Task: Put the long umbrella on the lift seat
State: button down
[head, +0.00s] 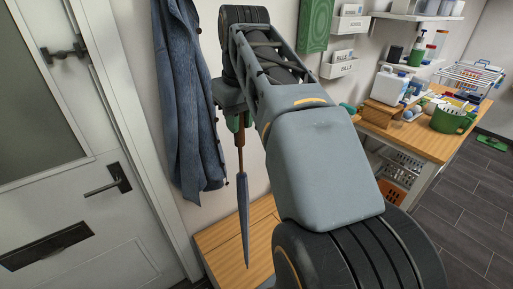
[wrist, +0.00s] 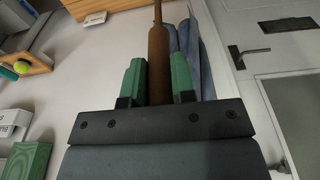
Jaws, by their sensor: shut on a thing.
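The long umbrella (head: 243,205) hangs point down in the head view, with a brown shaft and a furled blue-grey canopy. My gripper (head: 236,122) is shut on its brown upper part. In the wrist view, the green fingers of my gripper (wrist: 158,78) stand on both sides of the umbrella's brown shaft (wrist: 158,50). The wooden bench top that looks like the lift seat (head: 222,249) is below, against the wall. The umbrella's tip shows in front of this wood; I cannot tell whether it touches. My arm hides the seat's right part.
A blue coat (head: 182,100) hangs on the wall just left of the umbrella. A white door (head: 85,180) with a dark handle is further left. Dark floor (head: 465,205) is clear at right.

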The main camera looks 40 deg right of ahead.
jog(key=w+d+f+p, duration=0.2)
jog(key=w+d+f, duration=0.4)
jog(key=d+f, duration=0.4)
jog(key=shift+f, duration=1.05)
jog(key=c, duration=1.4)
grip_release()
jog(key=shift+f, duration=0.1)
jog(key=o, duration=0.5)
jog(key=shift+c, duration=0.2)
